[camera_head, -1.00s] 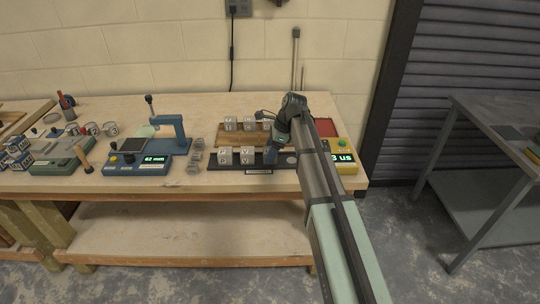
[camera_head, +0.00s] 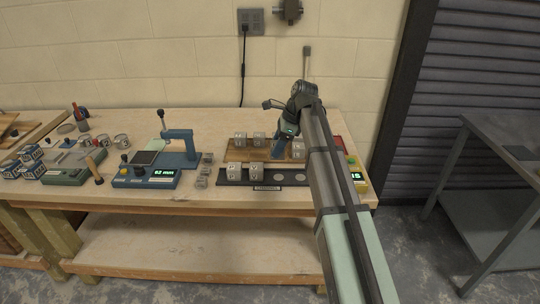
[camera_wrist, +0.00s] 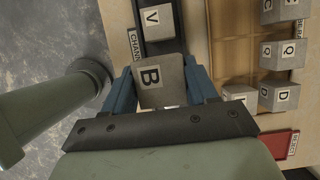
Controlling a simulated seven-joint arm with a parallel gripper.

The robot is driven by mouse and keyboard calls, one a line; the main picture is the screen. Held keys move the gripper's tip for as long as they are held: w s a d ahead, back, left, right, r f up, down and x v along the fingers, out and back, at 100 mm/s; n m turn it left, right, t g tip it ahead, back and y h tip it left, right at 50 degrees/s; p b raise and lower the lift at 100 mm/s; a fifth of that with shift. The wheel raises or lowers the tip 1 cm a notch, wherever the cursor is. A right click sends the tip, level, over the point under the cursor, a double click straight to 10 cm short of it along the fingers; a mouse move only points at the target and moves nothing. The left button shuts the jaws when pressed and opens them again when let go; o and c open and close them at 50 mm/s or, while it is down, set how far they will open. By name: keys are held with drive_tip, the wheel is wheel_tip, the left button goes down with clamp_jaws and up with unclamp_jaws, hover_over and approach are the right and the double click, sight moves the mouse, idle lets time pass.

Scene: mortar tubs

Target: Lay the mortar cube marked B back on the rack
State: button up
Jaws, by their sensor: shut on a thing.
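In the wrist view the grey cube marked B (camera_wrist: 152,82) sits between the two blue fingers of my gripper (camera_wrist: 160,92), its letter facing the camera. The held cube is not clear in that view. The wooden rack carries several grey lettered cubes, such as one marked Q (camera_wrist: 284,53).
A red tray (camera_wrist: 279,143) lies by the rack's right end. A yellow device (camera_head: 361,186) with a green display stands at the bench's right edge. A blue press (camera_head: 180,150) and small grey pieces (camera_head: 204,172) stand to the left.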

drive_tip(key=w+a, duration=0.7)
drive_tip(key=w, duration=0.7)
drive_tip(key=shift+s+a+f, duration=0.1)
drive_tip(key=shift+f, duration=2.3)
drive_tip(key=shift+s+a+f, duration=0.1)
drive_tip(key=shift+f, duration=2.3)
drive_tip(key=o, duration=1)
drive_tip(key=shift+f, duration=0.15)
drive_tip(key=shift+c, duration=0.2)
drive_tip(key=v, duration=1.2)
drive_tip(key=shift+d, duration=0.1)
